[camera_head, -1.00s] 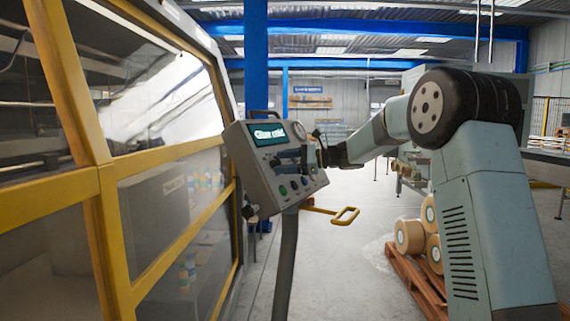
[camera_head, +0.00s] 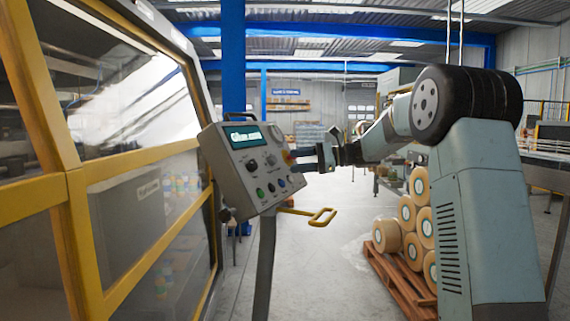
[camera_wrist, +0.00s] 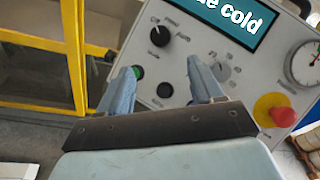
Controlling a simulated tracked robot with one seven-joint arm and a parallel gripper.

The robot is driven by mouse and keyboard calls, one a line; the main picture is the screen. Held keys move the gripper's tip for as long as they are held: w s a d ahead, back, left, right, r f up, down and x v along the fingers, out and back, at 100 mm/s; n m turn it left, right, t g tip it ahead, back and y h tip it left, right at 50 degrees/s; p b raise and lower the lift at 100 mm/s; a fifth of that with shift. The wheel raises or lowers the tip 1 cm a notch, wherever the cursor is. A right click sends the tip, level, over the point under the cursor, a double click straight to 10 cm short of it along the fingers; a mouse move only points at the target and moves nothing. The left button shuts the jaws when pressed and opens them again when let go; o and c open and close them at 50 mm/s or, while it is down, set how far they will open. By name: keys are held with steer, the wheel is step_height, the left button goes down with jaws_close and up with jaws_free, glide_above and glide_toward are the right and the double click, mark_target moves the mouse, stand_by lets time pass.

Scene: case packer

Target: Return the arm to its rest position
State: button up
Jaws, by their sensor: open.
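My arm reaches left from the right side of the head view, toward a grey control panel (camera_head: 232,180) on a post. My gripper (camera_head: 308,158) is beside the panel's right edge. In the wrist view my gripper (camera_wrist: 162,78) is open, its two blue-grey fingers apart with nothing between them. Beyond them is the panel face (camera_wrist: 185,42), with black knobs, a green button (camera_wrist: 138,72) and a red knob on a yellow base (camera_wrist: 275,110). The visible part of its screen (camera_wrist: 228,20) ends in "cold". I cannot tell how far the fingertips are from the panel.
A yellow-framed machine enclosure (camera_head: 75,235) fills the left side. A wooden pallet (camera_head: 398,285) with several tan rolls (camera_head: 386,236) stands left of my arm's column. The floor (camera_head: 325,270) between is clear.

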steer(key=shift+v, duration=0.8)
steer(key=s+f+n+h, duration=0.2)
steer(key=s+n+h, duration=0.15)
steer(key=s, duration=0.85)
steer(key=s+f+n+h, duration=0.3)
steer(key=s+h, duration=0.2)
steer(key=s, duration=0.6)
steer(key=s+d+f+n+t+h, duration=0.1)
steer(key=s+d+f+n+h, duration=0.1)
steer(key=s, duration=0.5)
steer(key=s+d+f+n+t+h, duration=0.1)
steer(key=s+d+f+n+h, duration=0.1)
steer(key=s, duration=0.5)
steer(key=s+d+f+n+h, duration=0.3)
steer(key=s+d+f+h, duration=0.1)
steer(key=s+d, duration=0.2)
steer(key=shift+s+f+t, duration=0.2)
steer(key=shift+s+t, duration=0.2)
steer(key=shift+c, duration=0.4)
